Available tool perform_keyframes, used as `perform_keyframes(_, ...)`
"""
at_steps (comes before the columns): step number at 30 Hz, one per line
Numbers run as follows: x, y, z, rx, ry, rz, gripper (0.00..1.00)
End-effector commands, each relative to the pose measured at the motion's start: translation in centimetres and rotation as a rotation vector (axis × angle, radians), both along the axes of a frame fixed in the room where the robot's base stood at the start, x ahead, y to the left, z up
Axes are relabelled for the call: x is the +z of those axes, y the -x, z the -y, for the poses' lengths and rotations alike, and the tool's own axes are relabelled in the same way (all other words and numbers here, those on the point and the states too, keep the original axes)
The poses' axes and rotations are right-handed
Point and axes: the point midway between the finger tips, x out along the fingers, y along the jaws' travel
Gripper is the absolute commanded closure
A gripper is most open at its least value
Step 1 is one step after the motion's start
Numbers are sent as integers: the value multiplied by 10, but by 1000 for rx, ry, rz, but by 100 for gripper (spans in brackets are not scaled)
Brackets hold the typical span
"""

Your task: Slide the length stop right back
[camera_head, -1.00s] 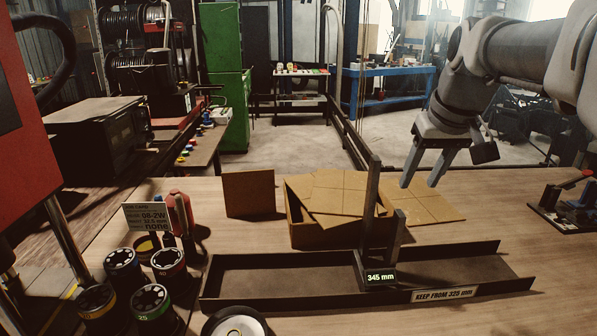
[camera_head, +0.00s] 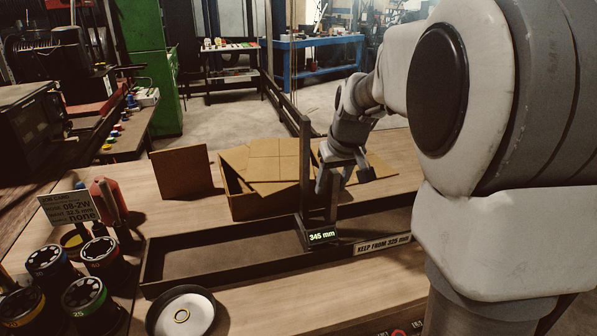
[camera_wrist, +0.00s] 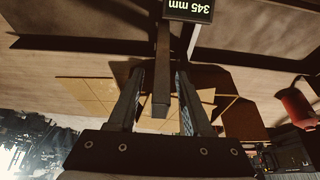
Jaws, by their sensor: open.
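The length stop (camera_head: 321,236) sits in the long dark trough (camera_head: 212,236), and its display reads 345 mm. The display (camera_wrist: 190,8) shows at the top edge. I cannot tell whether the fingers touch the post.
A cardboard box (camera_head: 258,205) with loose panels stands behind the trough. A "KEEP FROM 325 mm" label (camera_head: 382,244) is on its front wall. Several round dies (camera_head: 90,298), a job card (camera_head: 68,207) and a round dish (camera_head: 182,312) stand at left. My arm hides the trough's right end.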

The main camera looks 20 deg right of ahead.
Motion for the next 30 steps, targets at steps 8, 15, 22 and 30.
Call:
perform_keyframes(8, -8, -4, 0, 0, 0, 1, 50)
perform_keyframes(15, -8, -3, 0, 0, 0, 0, 68)
perform_keyframes(22, -8, -3, 0, 0, 0, 0, 100)
perform_keyframes(30, -8, -3, 0, 0, 0, 0, 100)
